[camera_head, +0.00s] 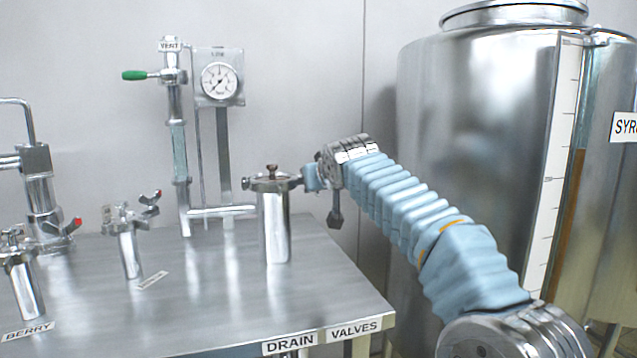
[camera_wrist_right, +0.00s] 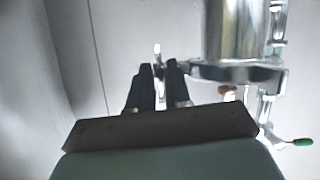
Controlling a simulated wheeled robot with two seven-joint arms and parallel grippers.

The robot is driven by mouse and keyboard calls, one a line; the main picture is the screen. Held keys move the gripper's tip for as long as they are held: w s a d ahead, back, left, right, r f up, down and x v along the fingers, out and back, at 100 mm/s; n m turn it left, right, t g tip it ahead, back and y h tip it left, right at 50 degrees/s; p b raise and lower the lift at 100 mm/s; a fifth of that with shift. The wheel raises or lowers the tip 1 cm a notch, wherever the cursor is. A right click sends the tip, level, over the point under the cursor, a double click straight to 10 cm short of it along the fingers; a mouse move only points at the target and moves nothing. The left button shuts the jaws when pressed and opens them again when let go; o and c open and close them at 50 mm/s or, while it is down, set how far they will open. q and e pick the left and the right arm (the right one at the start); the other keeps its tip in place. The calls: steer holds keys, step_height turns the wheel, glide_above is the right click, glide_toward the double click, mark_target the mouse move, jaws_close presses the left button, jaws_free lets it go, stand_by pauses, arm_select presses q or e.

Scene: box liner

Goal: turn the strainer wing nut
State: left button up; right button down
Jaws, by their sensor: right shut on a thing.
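The strainer (camera_head: 275,225) is a shiny upright metal canister near the right end of the steel bench, with a brown knob on its lid. My right gripper (camera_head: 309,178) is at the right side of its lid, mostly hidden by my own wrist. In the right wrist view the strainer (camera_wrist_right: 230,30) appears upside down beside my right gripper (camera_wrist_right: 160,82). Its dark fingers are shut on a narrow pale metal piece, seemingly the wing nut (camera_wrist_right: 157,58). The nut's other wing and its angle are hard to tell. My left gripper is not in view.
A vent pipe with a green lever (camera_head: 135,75) and a pressure gauge (camera_head: 219,80) stand behind the strainer. Red-tipped valves (camera_head: 128,240) stand at the left of the bench (camera_head: 215,310). A large steel syrup tank (camera_head: 470,130) stands at the right.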

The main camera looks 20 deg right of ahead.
steer(key=shift+f, duration=0.1)
steer(key=c, duration=1.3)
jaws_free()
steer(key=shift+o, duration=0.2)
steer(key=b+v, duration=0.3)
steer(key=v, duration=1)
steer(key=shift+s+r+b, duration=0.25)
steer(key=shift+s+b, duration=0.05)
